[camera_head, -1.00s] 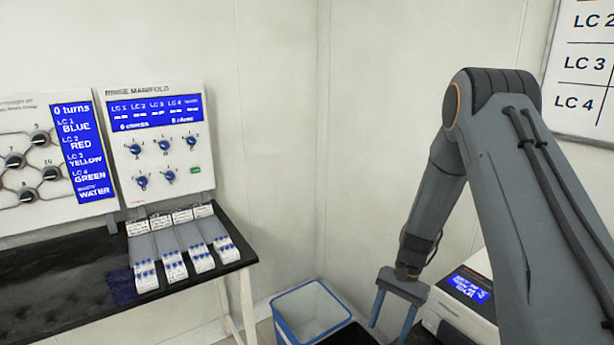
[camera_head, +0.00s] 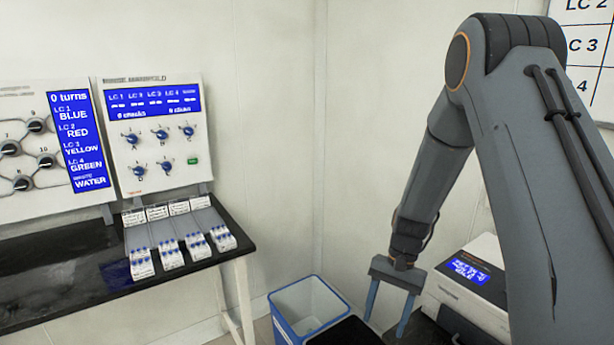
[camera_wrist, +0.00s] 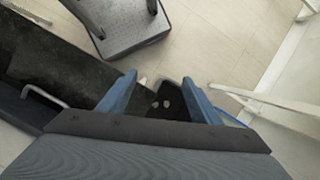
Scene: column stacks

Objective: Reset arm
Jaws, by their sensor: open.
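My arm (camera_head: 535,150) comes in from the right in the head view and bends down at the elbow. My gripper (camera_head: 388,318) hangs at its end, pointing down, with its two blue fingers apart and nothing seen between them. In the wrist view my gripper (camera_wrist: 163,95) also shows open, with a dark surface and the floor beyond the fingers.
A blue-rimmed white bin (camera_head: 307,308) stands on the floor left of my gripper. A white device with a blue screen (camera_head: 470,275) is close on its right. A black bench (camera_head: 60,285) at left holds several column racks (camera_head: 197,247) below the rinse manifold (camera_head: 155,130).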

